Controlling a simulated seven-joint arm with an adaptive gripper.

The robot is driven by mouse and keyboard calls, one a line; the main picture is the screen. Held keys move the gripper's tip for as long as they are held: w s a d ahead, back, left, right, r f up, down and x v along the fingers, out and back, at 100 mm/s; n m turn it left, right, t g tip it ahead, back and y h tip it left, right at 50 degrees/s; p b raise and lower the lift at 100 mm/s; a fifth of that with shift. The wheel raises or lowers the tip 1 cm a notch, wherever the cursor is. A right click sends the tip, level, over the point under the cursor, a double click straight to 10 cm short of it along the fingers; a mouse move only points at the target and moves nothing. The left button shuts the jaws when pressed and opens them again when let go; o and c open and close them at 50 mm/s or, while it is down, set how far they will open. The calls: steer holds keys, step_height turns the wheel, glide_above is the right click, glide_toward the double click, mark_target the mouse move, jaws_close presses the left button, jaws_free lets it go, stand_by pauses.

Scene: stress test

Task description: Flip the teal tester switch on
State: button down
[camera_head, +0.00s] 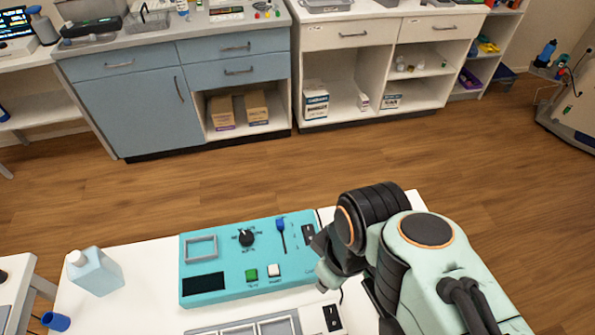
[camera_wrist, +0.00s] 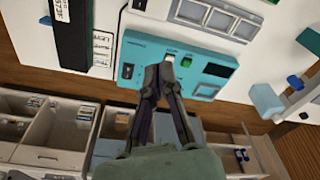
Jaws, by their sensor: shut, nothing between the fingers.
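The teal tester (camera_head: 215,287) lies on the white table in the head view, with a black dial (camera_head: 246,238), a blue-tipped lever (camera_head: 281,226), a green button (camera_head: 252,274) and a white button (camera_head: 274,270). A dark switch (camera_head: 308,232) sits at its right edge, partly hidden by my gripper (camera_head: 319,244). I cannot tell the switch's position. In the wrist view the tester (camera_wrist: 143,53) lies behind my gripper (camera_wrist: 163,70), whose fingers are together and empty, close to the white button (camera_wrist: 170,57). Contact cannot be told. The lever is hidden there.
A pale bottle (camera_head: 96,272) and a blue cup (camera_head: 56,321) stand left of the tester. A grey compartment tray (camera_head: 240,330) and a white box with a dark switch (camera_head: 331,318) lie in front. Cabinets (camera_head: 140,105) stand across the open floor.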

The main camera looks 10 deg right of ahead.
steer(key=w+r+n+t, duration=0.2)
steer(key=w+n, duration=0.4)
steer(key=n+g, duration=0.2)
steer(key=n, duration=0.4)
glide_above(308, 227)
steer(key=s, duration=0.2)
step_height(308, 227, down, 8)
steer(key=shift+s+h, duration=0.2)
steer(key=shift+h, duration=0.2)
steer(key=shift+f, duration=0.1)
steer(key=f, duration=0.4)
steer(key=w+f, duration=0.1)
steer(key=f, duration=0.4)
steer(key=w+f, duration=0.1)
steer(key=f, duration=0.3)
steer(key=shift+f, duration=0.35)
